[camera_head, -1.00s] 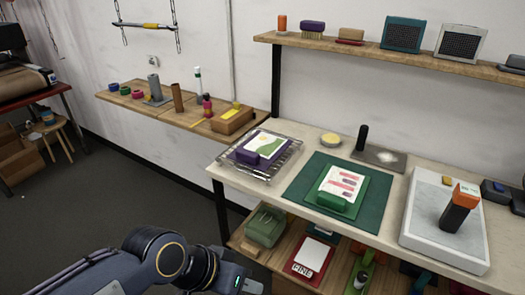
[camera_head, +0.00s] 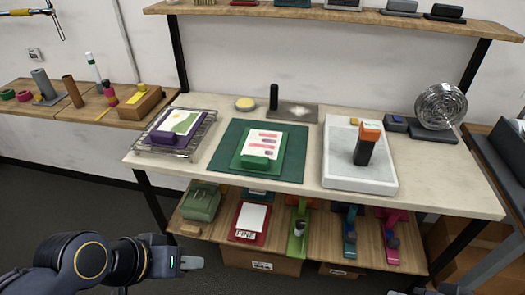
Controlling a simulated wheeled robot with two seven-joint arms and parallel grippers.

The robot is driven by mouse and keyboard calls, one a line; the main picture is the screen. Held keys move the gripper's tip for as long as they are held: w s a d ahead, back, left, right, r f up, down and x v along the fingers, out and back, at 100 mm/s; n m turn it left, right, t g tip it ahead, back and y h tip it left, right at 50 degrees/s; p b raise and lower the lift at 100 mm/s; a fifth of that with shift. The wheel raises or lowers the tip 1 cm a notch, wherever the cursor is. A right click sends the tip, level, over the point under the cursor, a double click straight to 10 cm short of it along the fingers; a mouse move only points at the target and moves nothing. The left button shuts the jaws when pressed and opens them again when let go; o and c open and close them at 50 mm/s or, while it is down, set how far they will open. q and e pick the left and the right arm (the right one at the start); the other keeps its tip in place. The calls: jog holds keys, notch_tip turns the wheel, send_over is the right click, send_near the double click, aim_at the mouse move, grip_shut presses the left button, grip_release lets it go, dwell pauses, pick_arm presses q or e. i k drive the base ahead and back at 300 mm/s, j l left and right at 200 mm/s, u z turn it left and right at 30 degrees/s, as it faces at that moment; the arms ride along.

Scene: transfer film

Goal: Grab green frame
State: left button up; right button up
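A green frame (camera_head: 236,160) with a white sheet printed in pink lies on a dark green mat (camera_head: 290,165) at the middle of the worktable. A thick green block (camera_head: 255,162) sits at its front edge. My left gripper (camera_head: 192,263) is at the lower left, in front of and below the tabletop, well apart from the green frame. No object shows at its fingertips, and whether they are open or shut is unclear. Small dark and light parts at the bottom right edge may be my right gripper; too little shows to tell.
A white slab (camera_head: 350,180) with an orange and black tool (camera_head: 367,142) is to the right. The lower shelf (camera_head: 333,240) holds a green box (camera_head: 201,202), a red board and several tools.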

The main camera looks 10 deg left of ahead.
aim_at(258, 151)
jog(key=u, duration=1.5)
jog(key=i+l+u, duration=0.15)
jog(key=l+u, duration=0.25)
jog(key=l, duration=0.3)
jog(key=l+u, duration=0.35)
jog(key=l, duration=0.35)
jog(key=i, duration=0.05)
